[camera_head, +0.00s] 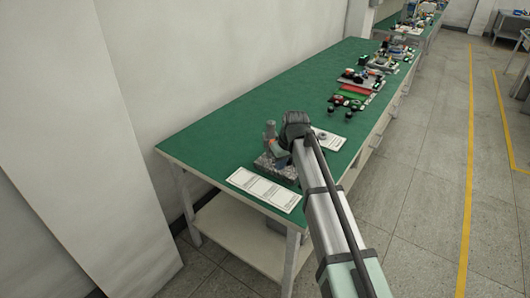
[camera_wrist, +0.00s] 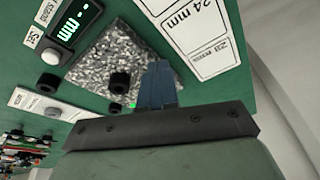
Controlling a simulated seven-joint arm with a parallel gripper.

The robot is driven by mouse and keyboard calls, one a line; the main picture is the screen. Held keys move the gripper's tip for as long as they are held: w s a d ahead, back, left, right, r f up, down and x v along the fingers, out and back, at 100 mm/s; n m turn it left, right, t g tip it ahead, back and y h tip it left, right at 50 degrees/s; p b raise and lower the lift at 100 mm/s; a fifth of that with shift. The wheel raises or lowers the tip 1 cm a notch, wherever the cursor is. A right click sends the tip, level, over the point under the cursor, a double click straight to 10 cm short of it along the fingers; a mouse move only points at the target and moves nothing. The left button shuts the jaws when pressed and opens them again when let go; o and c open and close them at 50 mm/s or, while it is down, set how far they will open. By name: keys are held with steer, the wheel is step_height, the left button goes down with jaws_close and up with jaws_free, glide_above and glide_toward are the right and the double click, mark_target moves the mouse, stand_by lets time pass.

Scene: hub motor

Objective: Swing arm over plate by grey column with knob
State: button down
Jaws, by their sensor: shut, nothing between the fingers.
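A grey column with a knob on top (camera_head: 270,130) stands at the near end of the green table in the head view. The speckled grey plate (camera_head: 286,174) lies at its foot and also fills the middle of the wrist view (camera_wrist: 118,50). A digital display unit (camera_wrist: 75,20) marked "mm" reaches over the plate's left part; the swing arm itself cannot be made out clearly. Black knobs (camera_wrist: 120,81) show beside it. My gripper (camera_wrist: 160,66) is shut and empty, its blue fingers together over the plate's edge. In the head view my wrist hides part of the stand.
A white printed card (camera_head: 265,189) lies in front of the plate, and another card (camera_head: 333,141) with a round grey piece lies to the right. Several coloured assemblies (camera_head: 352,95) stand farther along the table. The table's left half (camera_head: 260,100) is clear; a wall runs behind it.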

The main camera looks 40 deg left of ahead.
steer(key=s+a+r+n+t+h, duration=0.1)
steer(key=s+a+r+t, duration=0.15)
steer(key=s+a, duration=0.45)
steer(key=s+a+r+n+t, duration=0.1)
steer(key=s+a+r, duration=0.3)
steer(key=s+a, duration=0.35)
steer(key=w+d+r+m+t+h, duration=0.3)
steer(key=w+d+m, duration=0.1)
steer(key=w+m, duration=0.25)
steer(key=w+d+f, duration=0.3)
steer(key=w+f, duration=0.4)
steer(key=w, duration=0.1)
steer(key=shift+d+f+m, duration=0.15)
steer(key=shift+f+m, duration=0.2)
steer(key=shift+w, duration=0.1)
steer(key=shift+d, duration=0.1)
